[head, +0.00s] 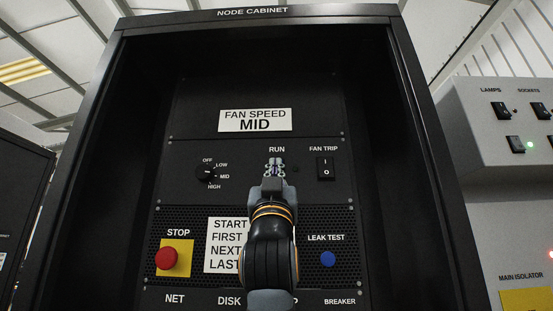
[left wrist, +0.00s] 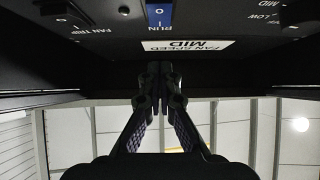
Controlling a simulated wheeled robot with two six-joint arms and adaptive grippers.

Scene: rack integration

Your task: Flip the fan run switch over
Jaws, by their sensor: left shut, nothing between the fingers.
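The fan run switch (left wrist: 158,14) is a blue rocker marked O, beside the RUN label, at the top of the left wrist view, where the panel appears upside down. In the head view it is hidden behind my left gripper (head: 275,165), just under the RUN label. My left gripper is shut and empty, its fingertips (left wrist: 158,72) together and pointing at the panel near the switch. I cannot tell whether the tips touch it. My right gripper is in neither view.
The FAN TRIP rocker (head: 325,168) is right of the gripper, the speed knob (head: 207,173) left. Below are a red STOP button (head: 167,258), a paper notice (head: 228,245) and a blue LEAK TEST button (head: 328,259). Cabinet side walls (head: 420,170) flank the recessed panel.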

